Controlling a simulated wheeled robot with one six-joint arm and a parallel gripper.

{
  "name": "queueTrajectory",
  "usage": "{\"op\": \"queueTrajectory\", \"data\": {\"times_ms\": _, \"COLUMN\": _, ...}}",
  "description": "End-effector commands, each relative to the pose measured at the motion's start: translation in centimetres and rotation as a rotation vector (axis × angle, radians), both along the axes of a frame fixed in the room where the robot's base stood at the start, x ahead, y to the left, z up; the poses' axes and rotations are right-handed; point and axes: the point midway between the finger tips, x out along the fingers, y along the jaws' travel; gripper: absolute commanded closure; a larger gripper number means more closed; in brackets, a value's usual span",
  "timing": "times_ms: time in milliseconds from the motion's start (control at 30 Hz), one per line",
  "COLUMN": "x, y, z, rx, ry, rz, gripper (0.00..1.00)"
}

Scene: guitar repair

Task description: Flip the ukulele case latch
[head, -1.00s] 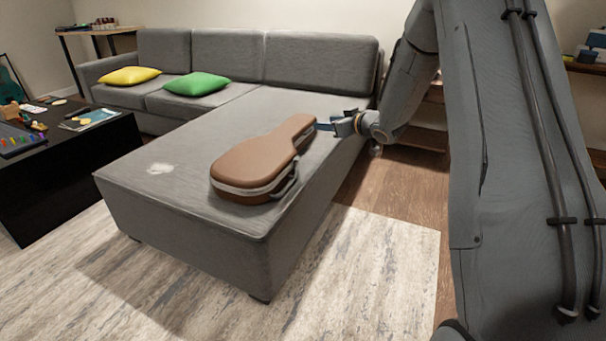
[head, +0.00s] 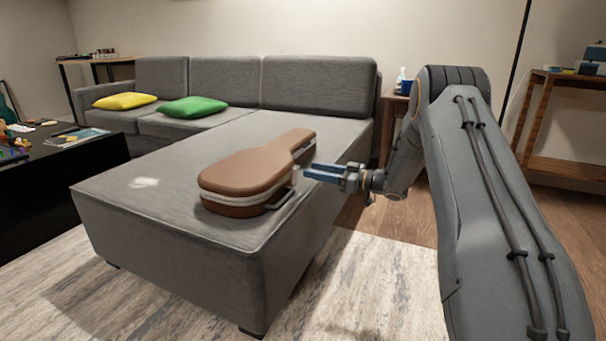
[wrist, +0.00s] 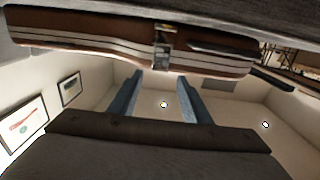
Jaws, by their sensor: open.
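The brown ukulele case (head: 250,176) lies shut on the grey sofa's chaise, with a pale band around its side. Its side also shows across the top of the wrist view (wrist: 100,36). A metal latch (wrist: 163,45) sits on the band in the wrist view, beside the dark handle (wrist: 222,50). The handle also shows in the head view (head: 281,203); the latch is too small to make out surely there. My gripper (head: 308,171) is open and empty beside the case's right side, with blue fingers pointing at it. In the wrist view the latch lies ahead, roughly between the fingertips (wrist: 160,76).
The grey sofa (head: 150,190) carries a yellow cushion (head: 125,101) and a green cushion (head: 193,107) at the back. A black table (head: 70,160) with small items stands at the left. A wooden shelf (head: 540,130) stands at the right. A patterned rug (head: 370,290) covers the floor in front.

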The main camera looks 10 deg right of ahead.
Motion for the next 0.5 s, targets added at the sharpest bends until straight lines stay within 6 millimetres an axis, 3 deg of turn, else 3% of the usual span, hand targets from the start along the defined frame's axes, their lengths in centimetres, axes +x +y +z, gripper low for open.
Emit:
{"op": "queueTrajectory", "data": {"times_ms": 200, "x": 2.0, "y": 2.8, "z": -0.2, "rx": -0.001, "ry": -0.002, "rz": 0.001, "gripper": 0.56}}
{"op": "queueTrajectory", "data": {"times_ms": 500, "x": 3.0, "y": 4.1, "z": -0.1, "rx": -0.001, "ry": 0.001, "rz": -0.001, "gripper": 0.56}}
